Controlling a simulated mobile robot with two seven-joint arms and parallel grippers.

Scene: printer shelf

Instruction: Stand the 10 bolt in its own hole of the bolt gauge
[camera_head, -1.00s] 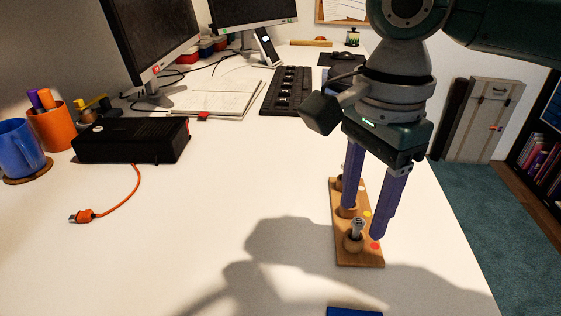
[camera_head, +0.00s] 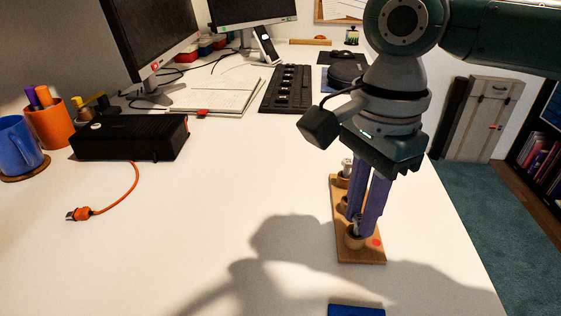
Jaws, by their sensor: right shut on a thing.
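The bolt gauge (camera_head: 344,249) is a narrow wooden board with raised round collars in a row and coloured dots, a red one by the near collar. A grey bolt (camera_head: 357,224) stands at the near collar (camera_head: 353,241), partly hidden by the fingers. Another grey bolt (camera_head: 347,164) shows at the far collar. My right gripper (camera_head: 364,226) points down over the gauge, its blue-violet fingers shut on the near bolt. The fingers hide the gauge's middle. I cannot read any bolt's size. My left gripper is out of view.
A blue flat object (camera_head: 356,311) lies at the bottom edge. A black box (camera_head: 130,138), an orange cable (camera_head: 125,192), a blue mug (camera_head: 20,148) and an orange pen cup (camera_head: 49,125) are at left. The keyboard (camera_head: 288,88) is behind. The white desk's middle is clear.

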